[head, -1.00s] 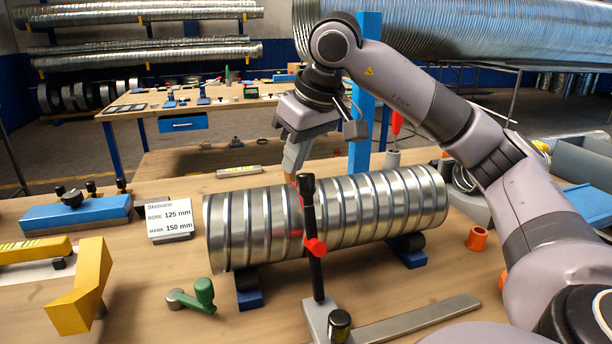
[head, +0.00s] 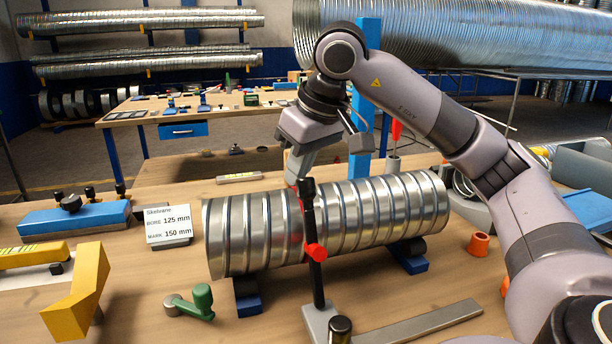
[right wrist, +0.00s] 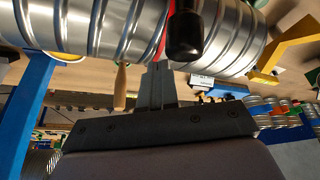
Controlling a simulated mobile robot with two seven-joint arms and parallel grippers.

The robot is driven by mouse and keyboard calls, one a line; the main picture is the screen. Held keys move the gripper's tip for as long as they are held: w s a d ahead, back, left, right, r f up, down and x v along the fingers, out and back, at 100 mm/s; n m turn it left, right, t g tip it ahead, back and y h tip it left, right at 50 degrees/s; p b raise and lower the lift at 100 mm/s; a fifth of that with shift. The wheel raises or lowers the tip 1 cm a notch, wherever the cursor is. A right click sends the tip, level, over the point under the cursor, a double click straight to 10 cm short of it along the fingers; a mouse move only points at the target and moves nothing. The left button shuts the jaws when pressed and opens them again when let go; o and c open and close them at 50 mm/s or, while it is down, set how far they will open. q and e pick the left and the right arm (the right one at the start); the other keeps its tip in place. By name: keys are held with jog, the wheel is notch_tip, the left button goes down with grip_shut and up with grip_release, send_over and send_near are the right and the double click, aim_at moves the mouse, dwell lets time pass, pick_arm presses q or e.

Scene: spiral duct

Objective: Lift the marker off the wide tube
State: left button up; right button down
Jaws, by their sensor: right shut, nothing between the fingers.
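The wide tube (head: 390,211) is a ribbed silver duct lying across blue-footed supports on the bench. A narrow red strip (head: 300,207) shows at the tube behind a black post; it also shows in the right wrist view (right wrist: 161,38). I cannot tell whether this strip is the marker or a line on the tube. My right gripper (head: 293,178) is above the tube's far upper side, fingers pointing down close to the strip. It is shut and empty; its fingers also show in the right wrist view (right wrist: 157,85). The post partly hides the contact area. My left gripper is out of view.
A green-handled crank (head: 202,299), yellow bracket (head: 80,295) and label sign (head: 168,222) are at left.

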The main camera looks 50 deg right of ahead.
aim_at(309, 178)
jog(key=shift+s+a+r, duration=0.1)
jog(key=shift+s+a, duration=0.35)
jog(key=shift+s, duration=0.35)
jog(key=shift+s+a+r, duration=0.1)
jog(key=shift+s+a, duration=0.3)
jog(key=shift+s, duration=0.4)
jog(key=shift+s+a+r, duration=0.1)
jog(key=shift+s+a, duration=0.35)
jog(key=shift+s, duration=0.35)
jog(key=shift+w+d, duration=0.25)
jog(key=shift+w, duration=0.25)
jog(key=shift+w+d, duration=0.25)
jog(key=shift+w, duration=0.2)
notch_tip(309, 178, up, 9)
jog(key=p, duration=0.8)
